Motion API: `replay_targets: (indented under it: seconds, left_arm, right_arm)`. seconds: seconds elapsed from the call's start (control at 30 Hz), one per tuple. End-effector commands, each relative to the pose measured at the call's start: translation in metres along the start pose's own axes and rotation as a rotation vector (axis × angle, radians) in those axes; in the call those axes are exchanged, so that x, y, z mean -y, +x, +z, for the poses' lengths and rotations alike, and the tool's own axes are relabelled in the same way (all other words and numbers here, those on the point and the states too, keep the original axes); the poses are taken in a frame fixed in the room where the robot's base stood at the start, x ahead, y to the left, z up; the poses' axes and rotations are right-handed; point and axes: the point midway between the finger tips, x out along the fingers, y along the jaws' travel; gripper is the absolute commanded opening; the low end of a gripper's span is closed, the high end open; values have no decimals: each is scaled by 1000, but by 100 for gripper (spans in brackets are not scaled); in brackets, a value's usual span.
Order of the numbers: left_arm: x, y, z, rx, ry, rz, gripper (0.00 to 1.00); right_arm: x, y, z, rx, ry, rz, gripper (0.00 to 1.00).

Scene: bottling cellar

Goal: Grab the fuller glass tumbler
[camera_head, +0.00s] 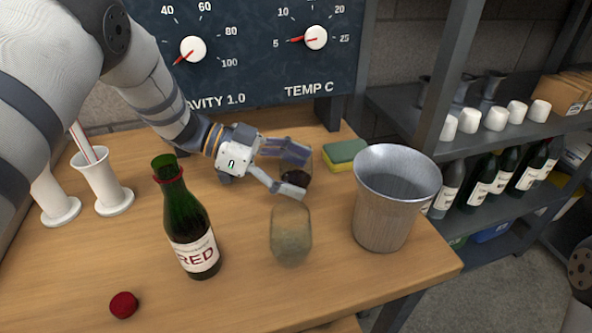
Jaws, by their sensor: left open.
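A glass tumbler with dark red liquid (298,178) stands on the wooden table, partly hidden behind my left gripper (303,175). The left gripper is open, with one finger on the far side of this tumbler and one on the near side. Whether the fingers touch the glass I cannot tell. A second glass tumbler (290,234) stands nearer the front, just below the gripper in the picture. It looks pale and greyish, with no red liquid visible; its fill level is unclear. My right gripper is out of view.
A metal bucket (384,215) stands to the right, a green-yellow sponge (343,155) behind. A green bottle labelled RED (191,225) and a red cap (124,305) are at left, with white cylinders (103,182). A gauge board (260,50) stands behind. The table's front middle is clear.

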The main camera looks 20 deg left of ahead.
Motion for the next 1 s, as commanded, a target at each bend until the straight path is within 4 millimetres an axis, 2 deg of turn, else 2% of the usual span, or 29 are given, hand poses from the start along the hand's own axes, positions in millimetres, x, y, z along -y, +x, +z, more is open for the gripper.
replay_targets:
  seconds: [0.2,0.4,0.47,0.77,1.0]
  left_arm:
    - [0,2,0,0,1,-1,76]
    - [0,2,0,0,1,0,30]
    - [0,2,0,-1,1,0,21]
    - [0,1,-2,-1,2,-1,21]
    - [0,-6,-18,-2,6,-1,21]
  right_arm:
    - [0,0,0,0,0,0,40]
    - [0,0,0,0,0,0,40]
    - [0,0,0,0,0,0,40]
    - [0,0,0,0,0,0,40]
    - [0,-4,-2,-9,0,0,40]
